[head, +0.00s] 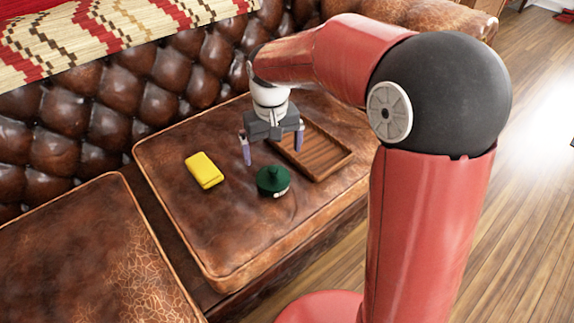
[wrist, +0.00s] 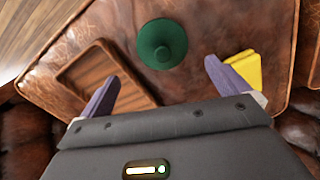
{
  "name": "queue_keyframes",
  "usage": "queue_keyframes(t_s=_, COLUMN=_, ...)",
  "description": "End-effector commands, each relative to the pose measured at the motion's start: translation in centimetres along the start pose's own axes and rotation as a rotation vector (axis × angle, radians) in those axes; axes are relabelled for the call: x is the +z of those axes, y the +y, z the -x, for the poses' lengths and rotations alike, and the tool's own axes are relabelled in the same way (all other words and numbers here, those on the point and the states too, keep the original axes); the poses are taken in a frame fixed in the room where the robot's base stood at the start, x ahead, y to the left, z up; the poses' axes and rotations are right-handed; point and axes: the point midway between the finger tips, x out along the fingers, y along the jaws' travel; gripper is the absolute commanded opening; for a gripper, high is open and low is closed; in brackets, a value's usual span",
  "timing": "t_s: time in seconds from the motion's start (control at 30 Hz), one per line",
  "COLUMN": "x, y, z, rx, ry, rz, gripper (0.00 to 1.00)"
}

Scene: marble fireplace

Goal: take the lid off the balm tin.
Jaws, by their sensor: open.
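The balm tin (head: 275,190) stands on the leather seat cushion, with a white patch low on its side. Its dark green lid (head: 271,178) is on top and has a small raised knob. In the wrist view the round green lid (wrist: 162,44) lies beyond my fingertips, between their lines, and hides most of the tin. My gripper (head: 272,158) is open and empty, above the cushion and behind the tin in the head view. Its two purple fingers also show apart in the wrist view (wrist: 160,85). Nothing touches the lid.
A wooden tray (head: 338,156) lies empty on the cushion, right of and behind the tin. A yellow block-like object (head: 204,170) lies to the tin's left. The tufted sofa back (head: 130,88) rises behind. The cushion's front (head: 225,250) is clear.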

Motion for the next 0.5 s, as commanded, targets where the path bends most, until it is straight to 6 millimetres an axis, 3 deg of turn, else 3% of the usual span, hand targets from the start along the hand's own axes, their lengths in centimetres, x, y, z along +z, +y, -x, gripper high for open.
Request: queue_keyframes(t_s=0.5, x=0.6, y=-0.3, z=-6.4, rx=0.001, ry=-0.001, rz=-0.001, gripper=1.00)
